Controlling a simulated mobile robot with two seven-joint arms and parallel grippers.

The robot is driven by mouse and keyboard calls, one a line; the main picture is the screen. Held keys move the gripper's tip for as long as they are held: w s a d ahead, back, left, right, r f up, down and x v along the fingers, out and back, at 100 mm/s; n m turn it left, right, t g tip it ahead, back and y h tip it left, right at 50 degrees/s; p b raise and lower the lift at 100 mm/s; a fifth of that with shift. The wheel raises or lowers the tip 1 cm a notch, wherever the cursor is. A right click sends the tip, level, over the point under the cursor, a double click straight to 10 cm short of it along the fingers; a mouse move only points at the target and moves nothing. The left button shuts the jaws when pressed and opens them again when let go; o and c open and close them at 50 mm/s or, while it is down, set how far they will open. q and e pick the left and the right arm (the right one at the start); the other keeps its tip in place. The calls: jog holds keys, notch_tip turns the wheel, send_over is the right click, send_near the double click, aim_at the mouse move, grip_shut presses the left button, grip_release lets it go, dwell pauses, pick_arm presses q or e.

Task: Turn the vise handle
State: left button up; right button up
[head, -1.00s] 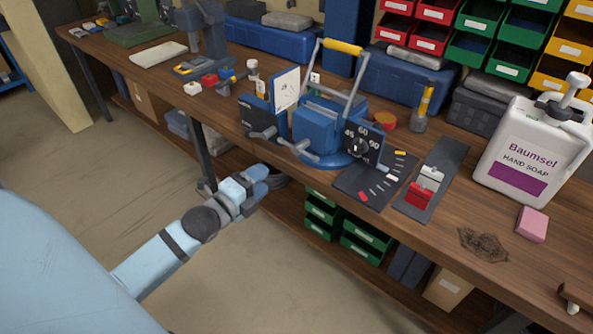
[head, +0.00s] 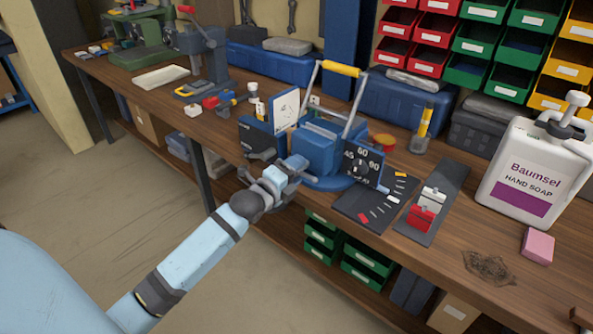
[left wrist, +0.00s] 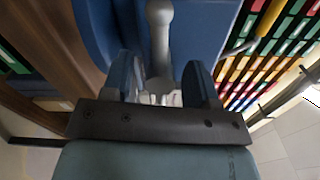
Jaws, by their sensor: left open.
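The blue vise (head: 318,150) stands on the workbench near its front edge, on a round blue base. Its grey handle (left wrist: 160,40) shows in the left wrist view as a rod with a rounded end. In the head view my left gripper hides most of the handle. My left gripper (head: 300,165) is at the front of the vise. In the left wrist view its two blue fingers (left wrist: 161,82) are apart, with the handle's end between or just beyond them. I cannot tell whether they touch it. My right gripper is not in view.
A yellow-topped frame (head: 342,68) rises behind. A soap bottle (head: 535,170) stands at right. The floor in front is free.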

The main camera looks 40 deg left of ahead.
pick_arm(q)
jog(key=shift+w, duration=0.3)
jog(key=c, duration=0.9)
